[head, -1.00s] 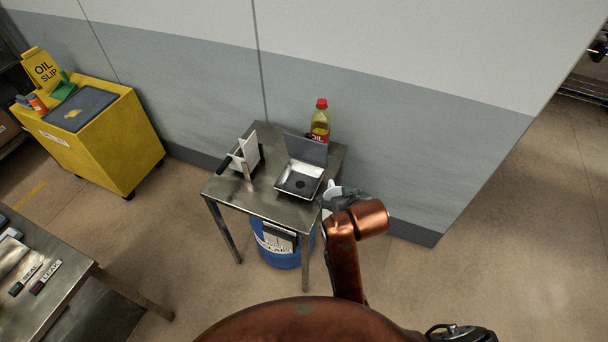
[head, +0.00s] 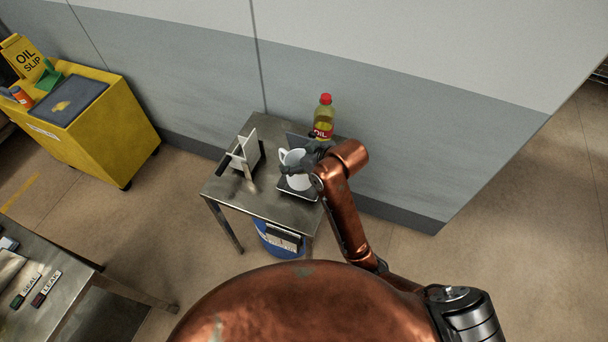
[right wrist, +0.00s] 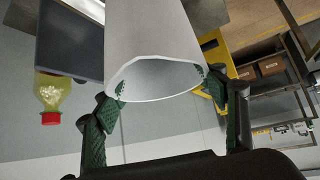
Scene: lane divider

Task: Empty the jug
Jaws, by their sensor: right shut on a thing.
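The white jug (head: 296,172) is above the open shallow tray (head: 312,192) with a dark raised lid, which stands on the metal side table. My right gripper (head: 312,156) is shut on the jug near its rim. In the right wrist view the jug (right wrist: 150,40) sits between the green-padded fingers of my right gripper (right wrist: 170,86). Its mouth faces the camera and points the same way as the oil bottle's cap, so it looks roughly upright. I cannot see any liquid inside. My left gripper is not in view.
An oil bottle (head: 323,117) with a red cap stands behind the tray. A blue drum (head: 275,240) is below. A yellow bin (head: 110,140) stands far left.

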